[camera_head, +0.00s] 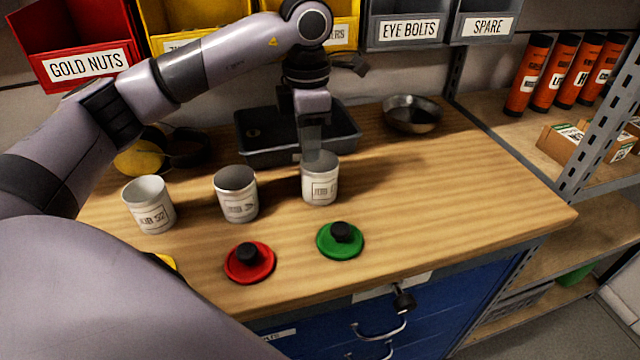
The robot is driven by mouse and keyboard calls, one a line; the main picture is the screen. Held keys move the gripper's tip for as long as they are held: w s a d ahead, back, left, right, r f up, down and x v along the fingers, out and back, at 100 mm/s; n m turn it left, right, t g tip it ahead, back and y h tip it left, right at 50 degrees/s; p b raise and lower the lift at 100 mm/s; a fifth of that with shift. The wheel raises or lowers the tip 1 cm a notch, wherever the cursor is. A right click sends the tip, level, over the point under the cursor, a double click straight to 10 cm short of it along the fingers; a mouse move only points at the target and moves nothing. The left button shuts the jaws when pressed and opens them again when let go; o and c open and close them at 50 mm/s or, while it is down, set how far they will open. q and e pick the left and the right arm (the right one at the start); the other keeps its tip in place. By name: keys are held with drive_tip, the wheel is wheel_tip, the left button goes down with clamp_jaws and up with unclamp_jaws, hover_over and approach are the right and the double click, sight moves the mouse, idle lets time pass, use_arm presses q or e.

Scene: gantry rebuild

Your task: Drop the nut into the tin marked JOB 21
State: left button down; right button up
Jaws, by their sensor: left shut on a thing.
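Three white tins stand in a row on the wooden bench. The left tin (149,206) reads JOB with what looks like 52. The labels of the middle tin (237,195) and the right tin (320,184) start with JOB, but their numbers are not readable. All three are uncovered. My left gripper (319,157) points down at the mouth of the right tin, its fingertips at or just inside the rim. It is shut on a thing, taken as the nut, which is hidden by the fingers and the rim. My right gripper is out of view.
A red lid (250,264) and a green lid (340,241) with black knobs lie in front of the tins. A grey tray (268,155) stands behind, a metal bowl (412,115) back right. Labelled bins, including GOLD NUTS (89,66), hang above. The bench's right side is clear.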

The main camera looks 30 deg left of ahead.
use_arm(q)
drive_tip(key=c, duration=0.9)
unclamp_jaws()
drive_tip(key=shift+o, duration=0.2)
drive_tip(key=shift+r, duration=3.65)
